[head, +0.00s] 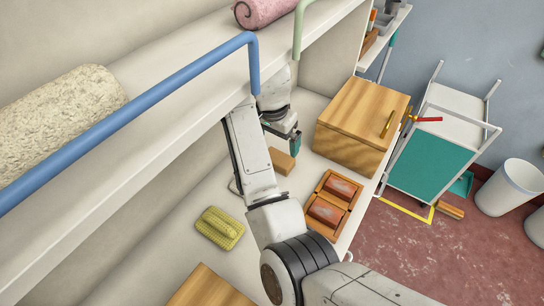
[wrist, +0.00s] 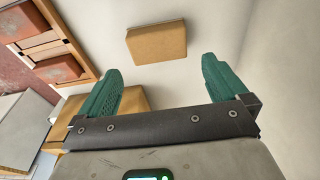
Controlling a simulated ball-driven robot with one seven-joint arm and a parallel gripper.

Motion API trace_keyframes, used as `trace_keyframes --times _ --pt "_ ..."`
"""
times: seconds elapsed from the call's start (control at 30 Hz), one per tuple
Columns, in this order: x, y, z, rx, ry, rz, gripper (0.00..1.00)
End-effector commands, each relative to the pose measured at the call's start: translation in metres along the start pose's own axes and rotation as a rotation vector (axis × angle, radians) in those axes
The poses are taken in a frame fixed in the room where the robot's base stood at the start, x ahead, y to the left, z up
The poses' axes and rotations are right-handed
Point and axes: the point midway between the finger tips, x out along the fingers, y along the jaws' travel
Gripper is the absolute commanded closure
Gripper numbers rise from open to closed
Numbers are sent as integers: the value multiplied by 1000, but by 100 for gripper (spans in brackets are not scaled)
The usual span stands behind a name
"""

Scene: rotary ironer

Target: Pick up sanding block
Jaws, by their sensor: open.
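The sanding block appears to be the tan-brown rectangular block (head: 281,161) lying flat on the pale counter, beside my arm in the head view. It also shows whole in the wrist view (wrist: 157,44), at the top centre. My gripper (head: 295,143) is just above and to the right of the block in the head view, partly hidden by its own wrist. In the wrist view, the two teal fingers of my gripper (wrist: 159,72) stand wide apart with nothing between them. The block lies beyond the fingertips, apart from them.
A wooden tray with two reddish pieces (head: 324,228) and a wooden box (head: 352,137) stand right of the block. A yellow-green ridged item (head: 219,228) lies nearer on the counter (head: 180,250). A shelf with a blue rail (head: 150,95) overhangs the left side.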

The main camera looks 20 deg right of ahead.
Motion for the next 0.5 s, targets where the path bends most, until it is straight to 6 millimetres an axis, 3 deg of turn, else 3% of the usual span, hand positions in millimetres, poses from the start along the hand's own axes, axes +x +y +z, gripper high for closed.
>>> trace_keyframes --times 0.5 --pt "61 2 5 0 -3 3 0"
